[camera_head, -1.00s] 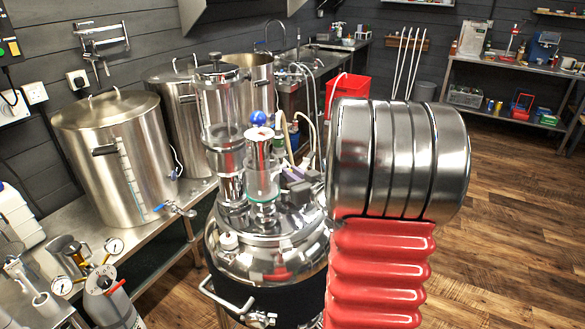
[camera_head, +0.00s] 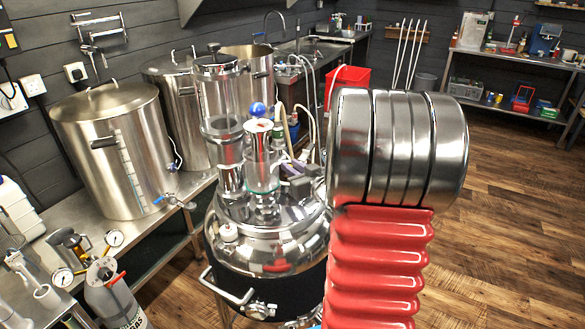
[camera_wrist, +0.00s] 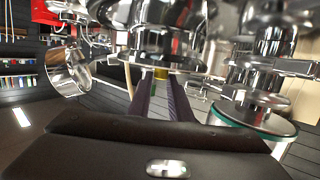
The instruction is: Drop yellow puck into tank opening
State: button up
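The tank (camera_head: 265,243) is a polished steel vessel with a black lower body, standing in the middle of the head view. Its domed lid carries clear sight-glass columns and steel fittings. My gripper (camera_wrist: 161,80) shows in the wrist view as two dark fingers reaching forward beneath a steel fitting. A small patch of the yellow puck (camera_wrist: 161,73) shows between the fingertips, and the fingers appear closed on it. In the head view, the fingers are largely hidden among the fittings above the right side of the lid. The tank opening cannot be made out in either view.
Large kettles (camera_head: 118,160) stand on the left bench. A red bin (camera_head: 347,84) is behind the tank. Wooden floor lies clear at right.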

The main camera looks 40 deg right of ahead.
jog(key=o, duration=0.4)
jog(key=v, duration=1.3)
jog(key=shift+s+a+r, duration=0.1)
jog(key=shift+s, duration=0.25)
dwell(0.9)
